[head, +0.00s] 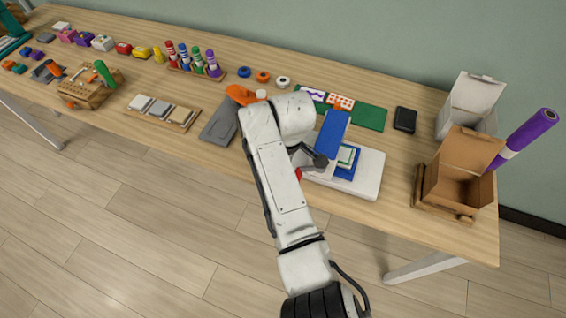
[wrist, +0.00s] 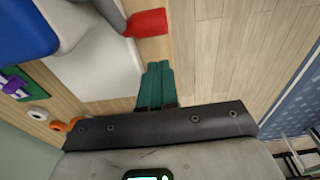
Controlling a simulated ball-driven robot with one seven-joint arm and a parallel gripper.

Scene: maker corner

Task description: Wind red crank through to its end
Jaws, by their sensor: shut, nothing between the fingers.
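The red crank handle (wrist: 147,22) shows at the top of the wrist view, beside a grey rounded part (wrist: 70,20) of the white machine. In the head view only a small red piece (head: 298,174) shows beside my arm; the rest is hidden. The machine's white base (head: 368,178) stands near the table's front edge, with blue parts (head: 333,130) above it. My gripper (wrist: 157,66) is shut and empty, its teal fingers together. In the wrist view the fingertips lie just below the red handle, with a gap in the picture; depth is unclear.
An open brown box (head: 462,185) and a white box (head: 470,100) stand at the table's right end. A grey flat tool (head: 219,122) lies left of my arm. Coloured sheets (head: 369,117) and a black item (head: 405,119) lie behind the machine. Floor is clear in front.

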